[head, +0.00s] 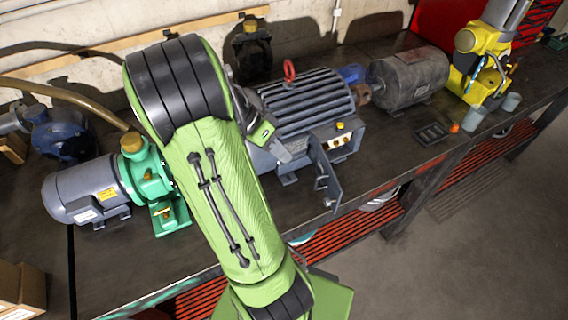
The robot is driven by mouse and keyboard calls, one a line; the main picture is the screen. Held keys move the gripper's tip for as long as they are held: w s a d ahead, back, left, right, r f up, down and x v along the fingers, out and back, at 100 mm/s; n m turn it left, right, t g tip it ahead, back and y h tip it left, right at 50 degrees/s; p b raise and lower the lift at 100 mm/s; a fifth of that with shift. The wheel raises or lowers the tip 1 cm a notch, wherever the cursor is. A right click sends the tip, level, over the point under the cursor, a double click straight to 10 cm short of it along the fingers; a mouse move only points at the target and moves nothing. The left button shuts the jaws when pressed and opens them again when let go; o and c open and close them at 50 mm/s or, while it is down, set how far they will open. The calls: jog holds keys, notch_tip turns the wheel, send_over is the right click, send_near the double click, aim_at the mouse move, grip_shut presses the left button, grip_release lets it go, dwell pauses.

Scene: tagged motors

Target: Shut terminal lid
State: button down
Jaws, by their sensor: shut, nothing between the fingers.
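A dark grey finned motor (305,100) with a red lifting ring stands on the workbench in the middle of the head view. Its terminal box (348,146) is on the front side, with yellow and pale fittings showing inside. The terminal lid (325,176), a flat grey plate, stands open at the left of the box and juts out toward the bench's front edge. My green arm hides the motor's left end.
A green pump with a grey motor (90,187) stands on the left, close to my arm. A weathered grey motor (408,75) and a yellow machine (477,65) stand to the right. A small dark tray (432,133) and grey cups (474,117) are near the front edge.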

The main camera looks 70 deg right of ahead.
jog(key=b+x, duration=0.1)
jog(key=x, duration=0.9)
jog(key=shift+a+b, duration=0.2)
jog(key=shift+b, duration=0.2)
jog(key=shift+s, duration=0.1)
